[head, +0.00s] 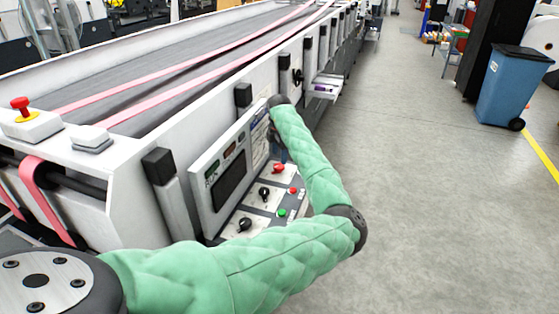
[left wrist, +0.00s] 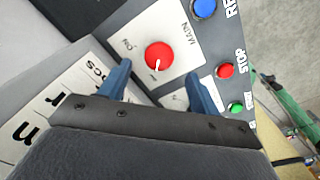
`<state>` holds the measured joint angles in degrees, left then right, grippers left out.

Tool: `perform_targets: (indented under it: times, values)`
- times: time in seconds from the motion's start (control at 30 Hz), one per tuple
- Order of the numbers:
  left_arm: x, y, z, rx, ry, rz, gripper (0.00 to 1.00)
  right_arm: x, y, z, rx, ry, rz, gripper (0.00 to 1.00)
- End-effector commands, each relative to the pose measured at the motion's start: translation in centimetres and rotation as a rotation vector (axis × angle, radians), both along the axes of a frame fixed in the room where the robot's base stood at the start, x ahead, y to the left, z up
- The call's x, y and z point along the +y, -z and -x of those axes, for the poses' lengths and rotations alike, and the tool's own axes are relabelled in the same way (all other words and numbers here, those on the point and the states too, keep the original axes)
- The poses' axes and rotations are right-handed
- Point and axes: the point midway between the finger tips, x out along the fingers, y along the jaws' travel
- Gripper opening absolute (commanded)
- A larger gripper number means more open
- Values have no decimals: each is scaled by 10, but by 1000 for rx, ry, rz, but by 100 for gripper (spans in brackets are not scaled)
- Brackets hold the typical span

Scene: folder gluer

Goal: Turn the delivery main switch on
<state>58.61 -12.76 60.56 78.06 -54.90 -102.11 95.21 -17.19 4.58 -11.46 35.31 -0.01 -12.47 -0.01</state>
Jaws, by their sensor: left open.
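The main switch, a round red knob (left wrist: 159,56) on a white plate lettered "MAIN" and "ON", shows in the left wrist view. Its white mark points toward the bottom of that picture, not at the "ON" lettering to the upper left. In the head view the red knob (head: 279,168) is on the upper part of the sloping control panel. My left gripper (left wrist: 158,76) is open, its two blue fingers on either side of the knob's lower area, with nothing held; contact cannot be told. In the head view the gripper (head: 277,154) is just above the knob, partly hidden by my arm.
Blue (left wrist: 203,8), red (left wrist: 226,71) and green (left wrist: 237,107) buttons lie beside the switch. Black knobs (head: 264,193) sit lower on the panel, below a dark screen (head: 229,182). A blue bin (head: 510,90) stands far right. The floor right of the machine is clear.

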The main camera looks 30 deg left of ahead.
Motion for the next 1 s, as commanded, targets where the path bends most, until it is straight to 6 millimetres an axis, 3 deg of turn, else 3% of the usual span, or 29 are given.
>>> perform_targets:
  times: [0.1,0.4,0.73,0.97,1.0]
  values:
    - [0,14,1,2,0,0,63,1,-15,-2,-2,0,0,0]
    - [0,46,0,-1,2,-1,63,1,-29,-2,-2,0,0,0]
    - [0,50,0,-2,2,-1,63,3,-29,-2,-2,1,-2,0]
    - [0,50,0,-2,2,-1,20,3,-29,-2,-2,2,-3,0]
    - [0,50,0,-2,2,-1,18,3,-29,-2,-2,2,-3,0]
